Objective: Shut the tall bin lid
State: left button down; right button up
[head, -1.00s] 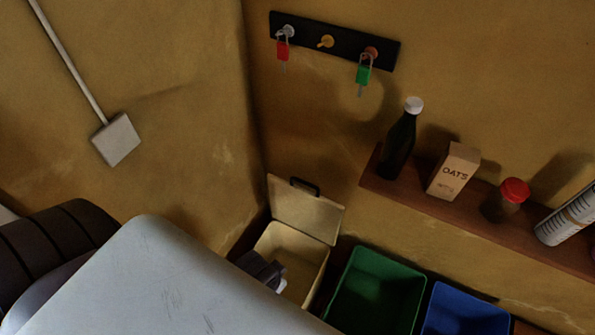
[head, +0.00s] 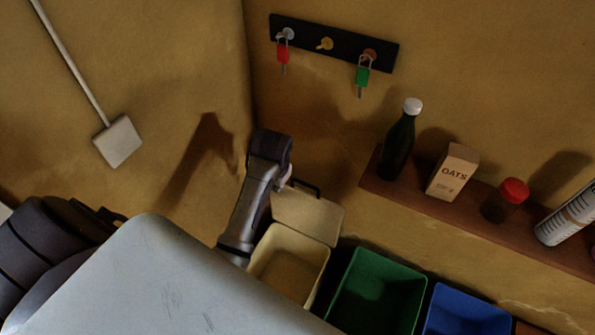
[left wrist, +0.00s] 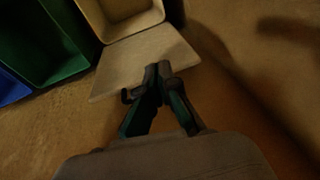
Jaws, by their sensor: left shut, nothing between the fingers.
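The tall bin (head: 290,263) is cream and stands in the corner, open at the top. Its lid (head: 310,216) is hinged at the back and stands raised, leaning toward the wall. A dark handle (head: 306,187) sits on the lid's upper edge. My left gripper (head: 281,180) is at the lid's upper left edge, behind or beside it. In the left wrist view my left gripper (left wrist: 158,72) has its fingers together and empty, overlapping the lid's outer edge (left wrist: 128,62), close beside the handle. I cannot tell whether it touches the lid. My right gripper is not in view.
A green bin (head: 376,290) and a blue bin (head: 465,312) stand to the right. Above them a wooden shelf (head: 415,196) holds a bottle (head: 398,145), an oats carton (head: 453,172) and a red-capped jar (head: 505,200). A key rack (head: 340,45) hangs on the wall above.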

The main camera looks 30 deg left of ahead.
pick_arm(q)
jog(key=w+r+h, duration=0.1)
jog(key=w+r, duration=0.2)
jog(key=w, duration=0.7)
notch_tip(320, 180, down, 9)
jog(key=w, duration=0.1)
jog(key=shift+f+g+h, duration=0.2)
jog(key=shift+g+h, duration=0.1)
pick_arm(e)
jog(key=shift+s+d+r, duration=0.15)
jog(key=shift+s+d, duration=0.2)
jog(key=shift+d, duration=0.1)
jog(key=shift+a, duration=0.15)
